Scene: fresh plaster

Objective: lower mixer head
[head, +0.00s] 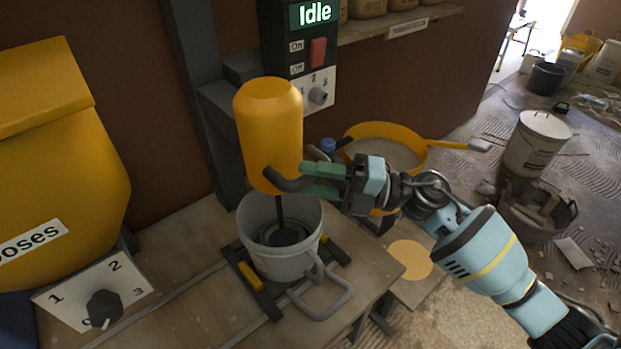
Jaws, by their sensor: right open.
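The yellow mixer head (268,130) hangs on the dark column (203,90), above a light grey bucket (282,262). Its dark shaft (279,207) reaches down into the bucket opening, where a dark round shape shows. A dark curved handle (283,183) sticks out at the head's lower right side. My right gripper (308,181) is open, with its green fingers at the end of this handle. I cannot tell whether the fingers touch it. My left gripper is not in view.
A control box (300,45) reads "Idle", with a red switch and a knob. A yellow-rimmed tub (385,150) stands behind my right arm. A yellow hopper (60,150) and dial panel (95,297) are at left. The bucket sits between yellow-ended clamps on the bench (190,310).

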